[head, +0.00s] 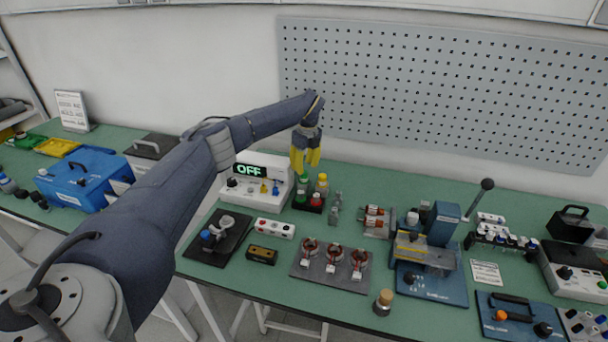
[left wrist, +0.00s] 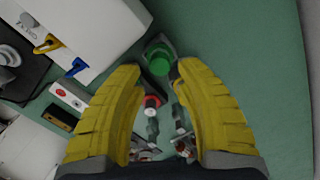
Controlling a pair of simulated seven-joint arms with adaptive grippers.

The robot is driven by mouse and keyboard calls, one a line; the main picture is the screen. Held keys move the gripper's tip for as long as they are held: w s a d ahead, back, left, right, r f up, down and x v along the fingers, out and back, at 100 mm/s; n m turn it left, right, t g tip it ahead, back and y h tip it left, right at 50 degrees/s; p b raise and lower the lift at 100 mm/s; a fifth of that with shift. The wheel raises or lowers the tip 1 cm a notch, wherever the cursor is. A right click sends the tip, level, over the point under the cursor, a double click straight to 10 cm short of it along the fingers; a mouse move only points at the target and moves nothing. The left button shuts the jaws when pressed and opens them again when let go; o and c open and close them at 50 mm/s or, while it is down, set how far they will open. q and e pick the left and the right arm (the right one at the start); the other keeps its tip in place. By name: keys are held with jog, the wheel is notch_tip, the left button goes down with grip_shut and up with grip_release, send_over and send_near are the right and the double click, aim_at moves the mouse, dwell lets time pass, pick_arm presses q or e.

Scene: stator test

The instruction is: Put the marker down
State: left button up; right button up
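Green-, red- and yellow-topped items stand in a small dark holder (head: 299,205) beside the white box. I take these to be the markers: a green one (head: 302,182), a red one (head: 316,198) and a yellow one (head: 322,180). My left gripper (head: 306,165) hangs above and behind the holder, yellow fingers pointing down. In the left wrist view its fingers (left wrist: 160,70) are apart, with nothing visibly held between them. A green top (left wrist: 158,58) shows near the fingertips, apparently below them. My right gripper is in neither view.
The white box with an OFF display (head: 262,172) stands just left of the holder. A pegboard (head: 440,90) rises behind. Coil parts on a grey plate (head: 330,268) lie in front. Green tabletop is clear behind the holder.

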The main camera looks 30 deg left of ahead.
pick_arm(q)
notch_tip(320, 180, up, 7)
jog(key=shift+s+d, duration=0.15)
jog(key=shift+d, duration=0.1)
dwell(0.5)
